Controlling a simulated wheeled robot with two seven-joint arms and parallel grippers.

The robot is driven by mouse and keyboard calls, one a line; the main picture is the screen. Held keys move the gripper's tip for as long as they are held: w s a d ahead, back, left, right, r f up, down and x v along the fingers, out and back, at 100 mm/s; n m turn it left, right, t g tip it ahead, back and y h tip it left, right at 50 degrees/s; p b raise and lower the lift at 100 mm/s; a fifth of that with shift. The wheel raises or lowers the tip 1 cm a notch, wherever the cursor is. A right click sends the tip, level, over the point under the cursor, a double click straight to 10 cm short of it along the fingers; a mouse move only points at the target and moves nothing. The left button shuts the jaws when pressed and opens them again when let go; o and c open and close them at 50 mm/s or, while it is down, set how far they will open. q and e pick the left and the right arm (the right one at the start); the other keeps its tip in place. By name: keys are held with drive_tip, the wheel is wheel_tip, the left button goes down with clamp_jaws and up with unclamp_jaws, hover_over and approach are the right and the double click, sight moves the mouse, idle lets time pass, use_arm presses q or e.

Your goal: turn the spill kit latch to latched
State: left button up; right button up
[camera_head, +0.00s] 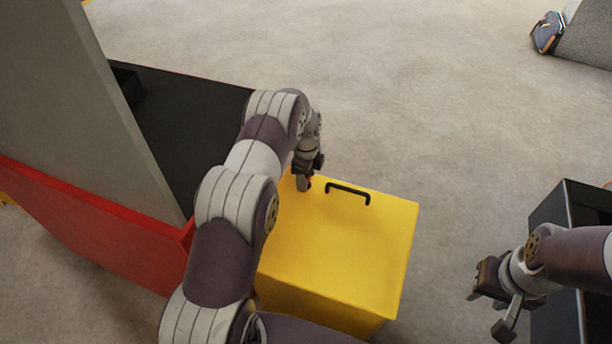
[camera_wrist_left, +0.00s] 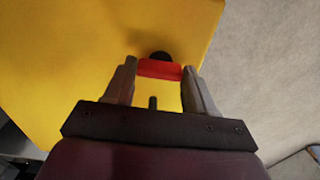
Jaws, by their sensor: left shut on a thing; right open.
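The spill kit is a yellow box (camera_head: 345,245) with a black handle (camera_head: 348,192) on its lid, standing on the floor in the head view. My left gripper (camera_head: 303,182) is at the box's far left corner. In the left wrist view, the red latch (camera_wrist_left: 159,68) lies between the fingers of my left gripper (camera_wrist_left: 160,80), which are shut on it. A dark round pivot (camera_wrist_left: 160,56) shows behind the latch on the yellow face. The latch is hidden by the gripper in the head view. My right gripper (camera_head: 494,304) is open and empty, right of the box.
A red-sided base with a black top (camera_head: 185,125) and a grey panel (camera_head: 75,90) stands left of the box. A black open container (camera_head: 568,215) is at the right, beside my right arm. The floor (camera_head: 420,110) beyond the box is clear.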

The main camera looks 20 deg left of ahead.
use_arm(q)
drive_tip(key=o, duration=1)
drive_tip(key=shift+o, duration=0.2)
drive_tip(key=shift+r, duration=0.1)
wheel_tip(320, 180, up, 13)
drive_tip(key=shift+f, duration=0.2)
